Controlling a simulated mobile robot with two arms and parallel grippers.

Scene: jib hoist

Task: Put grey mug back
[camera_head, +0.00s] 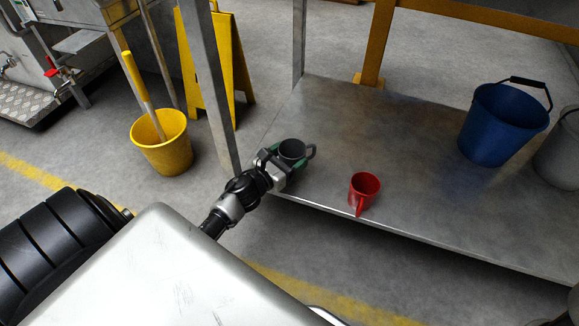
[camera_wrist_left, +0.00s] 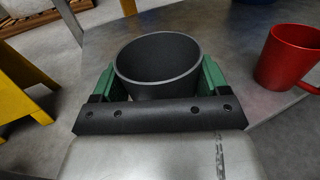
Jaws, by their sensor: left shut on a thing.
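The grey mug (camera_head: 292,150) is at the left front part of the metal shelf (camera_head: 400,150), near its front edge. My left gripper (camera_head: 285,160) is shut on the mug, with its green fingers on either side of the body. In the left wrist view the mug (camera_wrist_left: 158,66) stands upright between the fingers, and its open top faces up. The mug's handle shows on its right side in the head view. I cannot tell whether its base touches the shelf. My right gripper is not in view.
A red mug (camera_head: 364,190) stands to the right, near the shelf's front edge. A blue bucket (camera_head: 503,122) and a grey bucket (camera_head: 560,150) are further right. A metal post (camera_head: 208,85) rises at the shelf's left end. A yellow bucket (camera_head: 161,143) stands on the floor.

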